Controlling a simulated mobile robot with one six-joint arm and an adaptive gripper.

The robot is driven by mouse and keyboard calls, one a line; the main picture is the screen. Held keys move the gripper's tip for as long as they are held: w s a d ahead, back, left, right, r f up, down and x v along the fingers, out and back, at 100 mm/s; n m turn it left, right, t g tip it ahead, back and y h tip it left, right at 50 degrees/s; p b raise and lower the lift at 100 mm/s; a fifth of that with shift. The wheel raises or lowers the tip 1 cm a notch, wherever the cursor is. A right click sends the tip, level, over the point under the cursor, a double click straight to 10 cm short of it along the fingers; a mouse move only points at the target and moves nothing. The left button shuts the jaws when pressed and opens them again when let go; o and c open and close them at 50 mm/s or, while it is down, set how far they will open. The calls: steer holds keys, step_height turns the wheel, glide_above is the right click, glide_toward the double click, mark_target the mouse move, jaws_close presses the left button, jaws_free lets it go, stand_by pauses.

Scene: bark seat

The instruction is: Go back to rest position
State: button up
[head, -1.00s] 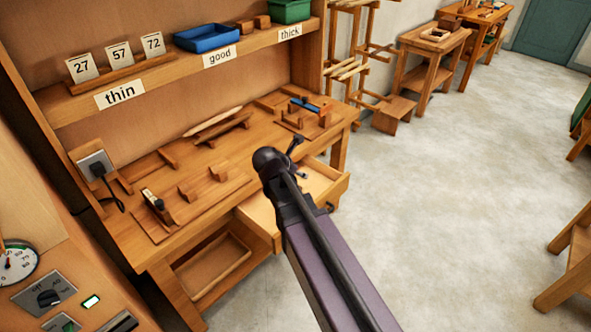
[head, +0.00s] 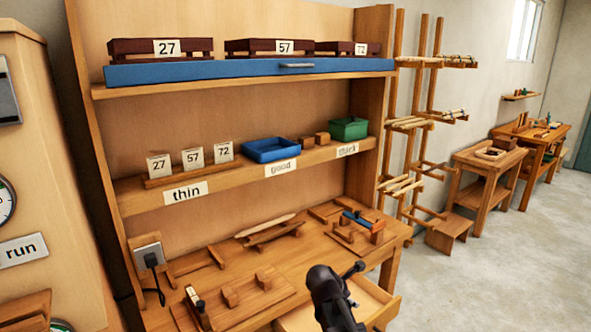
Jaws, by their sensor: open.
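My gripper (head: 353,272) is at the lower middle of the head view, at the dark end of my arm. It is open, small and seen partly from behind, and I see nothing held in it. It stands in front of the workbench (head: 235,262), near the open drawer (head: 370,297) at the bench's right front. My arm covers part of the drawer, and the lower arm runs out of the picture at the bottom.
The bench carries wooden fixtures and a bark-like strip (head: 265,226). Above it, a shelf (head: 130,197) holds number cards, a blue tray (head: 270,150) and a green bin (head: 348,129). A wooden rack (head: 400,125) stands right of the bench. Clear floor (head: 500,270) lies at right.

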steer(key=s+f+m+g+y, duration=0.2)
steer(key=s+m, duration=0.5)
steer(key=m, duration=0.5)
steer(key=s+f+m+g+y, duration=0.2)
steer(key=s+m, duration=0.5)
steer(key=m, duration=0.4)
steer(key=shift+d+f+m+g+y, duration=0.25)
steer(key=shift+d+m+g+y, duration=0.2)
steer(key=shift+y, duration=0.65)
steer(key=shift+s, duration=0.1)
